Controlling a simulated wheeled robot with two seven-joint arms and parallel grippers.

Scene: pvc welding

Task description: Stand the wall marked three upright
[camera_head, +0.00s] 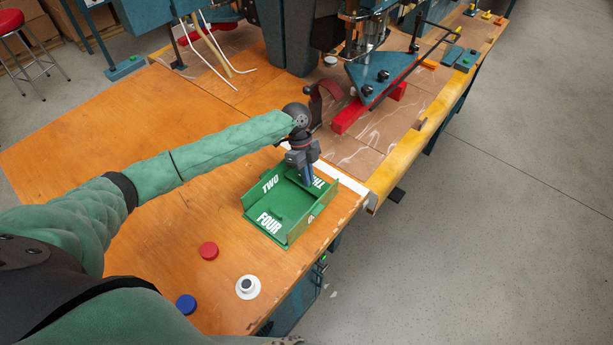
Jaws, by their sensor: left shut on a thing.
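A green box-like piece (276,232) with white lettering lies near the right edge of the orange wooden table. TWO is readable at its back left and FOUR toward its front. A green wall (319,184) at its back right carries white letters that my gripper partly covers, so I cannot read them fully. A right-hand panel (304,222) stands up along the side and its lettering is mostly hidden. My left gripper (307,179) reaches down over the back right corner and is shut on the green wall there. My right gripper is out of view.
A machine with a blue plate (382,75) and a red bar (350,115) stands behind. The table's left half is clear.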

